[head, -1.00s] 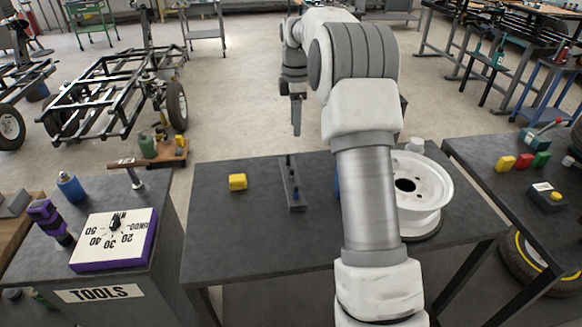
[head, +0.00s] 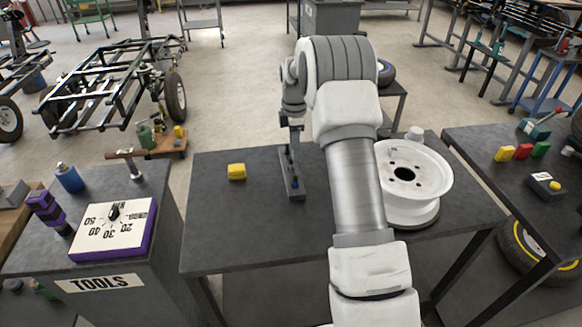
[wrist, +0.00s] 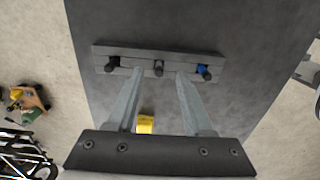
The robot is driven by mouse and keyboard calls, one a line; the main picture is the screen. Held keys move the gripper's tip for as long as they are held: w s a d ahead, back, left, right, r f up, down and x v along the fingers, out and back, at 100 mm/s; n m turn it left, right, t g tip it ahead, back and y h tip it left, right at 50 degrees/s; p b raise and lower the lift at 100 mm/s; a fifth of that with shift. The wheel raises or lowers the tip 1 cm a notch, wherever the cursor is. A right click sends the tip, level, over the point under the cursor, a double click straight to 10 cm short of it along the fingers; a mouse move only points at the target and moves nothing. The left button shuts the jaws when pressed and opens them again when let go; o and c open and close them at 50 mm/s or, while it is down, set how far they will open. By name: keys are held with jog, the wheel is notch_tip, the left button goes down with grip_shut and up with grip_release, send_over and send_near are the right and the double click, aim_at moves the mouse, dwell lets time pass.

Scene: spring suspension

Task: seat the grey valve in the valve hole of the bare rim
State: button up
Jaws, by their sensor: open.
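A dark rack (head: 291,187) on the middle table holds three valve-like pieces in a row. In the wrist view the rack (wrist: 180,58) has a black piece (wrist: 112,63) at left, a dark grey one (wrist: 158,68) in the middle and a blue-marked one (wrist: 203,71) at right. The middle one looks like the grey valve. My gripper (wrist: 158,75) is open and empty, its fingertips on either side of the middle piece in the picture; its height above it is unclear. The bare white rim (head: 432,180) lies on the table at right. Its valve hole is not clear.
A yellow block (head: 237,172) lies left of the rack; it also shows in the wrist view (wrist: 145,124). A small white item (head: 415,133) stands behind the rim. My arm crosses the table between rack and rim.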

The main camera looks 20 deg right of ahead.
aim_at(291, 160)
jog(key=f, duration=0.3)
jog(key=a+f, duration=0.1)
jog(key=f, duration=0.1)
jog(key=shift+w, duration=0.15)
grip_shut()
